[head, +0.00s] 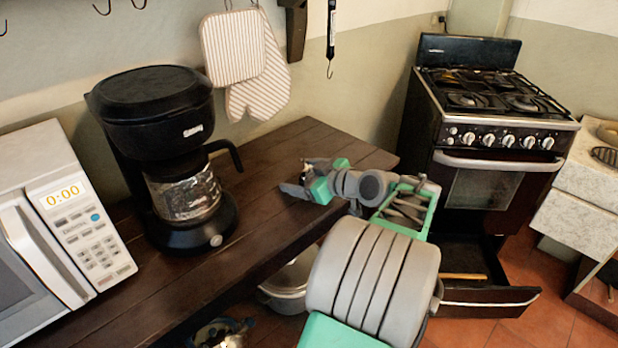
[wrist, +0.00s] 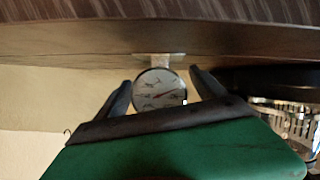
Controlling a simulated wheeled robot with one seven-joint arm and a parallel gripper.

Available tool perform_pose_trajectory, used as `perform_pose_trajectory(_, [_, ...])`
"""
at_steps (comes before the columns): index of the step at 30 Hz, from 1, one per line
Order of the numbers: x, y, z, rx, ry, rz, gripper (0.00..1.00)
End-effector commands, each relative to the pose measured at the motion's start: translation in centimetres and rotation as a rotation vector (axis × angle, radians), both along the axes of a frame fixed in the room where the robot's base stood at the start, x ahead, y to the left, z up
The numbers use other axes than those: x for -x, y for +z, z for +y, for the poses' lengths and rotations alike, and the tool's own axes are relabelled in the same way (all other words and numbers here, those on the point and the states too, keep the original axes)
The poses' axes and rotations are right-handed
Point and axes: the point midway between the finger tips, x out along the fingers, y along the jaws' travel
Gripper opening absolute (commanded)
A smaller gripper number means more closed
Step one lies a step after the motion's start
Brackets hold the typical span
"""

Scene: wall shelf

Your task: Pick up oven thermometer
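The oven thermometer (wrist: 158,92) has a round pale dial with a small metal tab at its edge. In the wrist view it stands between the two dark fingers of my gripper (wrist: 161,80), against the dark wooden surface. A gap shows between the dial and each finger, so the gripper is open around it. In the head view my gripper (head: 304,178) is low over the wooden counter, and a small dark and pale thing shows between its fingers, largely hidden by them.
A black coffee maker (head: 160,140) and a white microwave (head: 60,220) stand on the wooden counter (head: 262,215) to the left. Striped mitts (head: 232,50) hang on the wall behind. A stove (head: 490,130) with its lower drawer open stands right. A pot (head: 290,280) sits below the counter.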

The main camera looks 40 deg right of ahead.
Motion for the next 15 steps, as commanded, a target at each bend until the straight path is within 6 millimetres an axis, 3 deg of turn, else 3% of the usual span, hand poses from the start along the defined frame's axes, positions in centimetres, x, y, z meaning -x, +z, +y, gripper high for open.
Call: perform_pose_trajectory(15, [0.09, 0.0, -0.08, -0.001, -0.001, 0.0, 0.38])
